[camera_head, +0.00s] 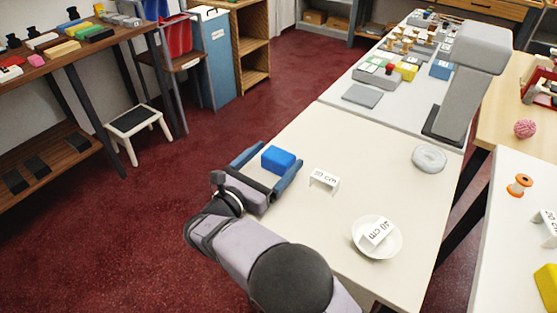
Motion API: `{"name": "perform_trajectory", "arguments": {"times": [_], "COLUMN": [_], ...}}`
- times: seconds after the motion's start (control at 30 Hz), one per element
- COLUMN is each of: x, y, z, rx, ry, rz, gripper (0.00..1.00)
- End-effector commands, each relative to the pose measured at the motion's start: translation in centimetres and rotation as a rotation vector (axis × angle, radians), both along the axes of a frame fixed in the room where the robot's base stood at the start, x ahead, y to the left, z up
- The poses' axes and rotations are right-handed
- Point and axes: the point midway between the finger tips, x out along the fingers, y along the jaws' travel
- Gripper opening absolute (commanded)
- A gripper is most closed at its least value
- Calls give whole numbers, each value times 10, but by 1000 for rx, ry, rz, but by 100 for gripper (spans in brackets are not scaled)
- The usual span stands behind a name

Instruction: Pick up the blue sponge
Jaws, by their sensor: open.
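The blue sponge (279,159) is a small bright blue block on the white table (325,145), near its left edge. My gripper (271,161) is open. Its two blue-grey fingers stand one on each side of the sponge, with a gap on the right side. My gripper's palm hides the near lower part of the sponge. I cannot tell whether the left finger touches it.
A white "20 cm" sign (324,179) stands just right of my gripper. A white plate (358,249) with another sign on it lies nearer, and a pale round object (429,158) sits farther right. A grey post (459,105) rises at the table's far end.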

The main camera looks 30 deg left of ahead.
Motion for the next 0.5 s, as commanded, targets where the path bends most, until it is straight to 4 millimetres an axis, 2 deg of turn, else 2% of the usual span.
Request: {"name": "perform_trajectory", "arguments": {"times": [0.2,0.47,0.5], "x": [19,20,20], "y": [-1,0,0], "z": [0,0,0], "rx": [0,0,0], "ry": [0,0,0], "rz": [-1,0,0], "gripper": [84,84,75]}}
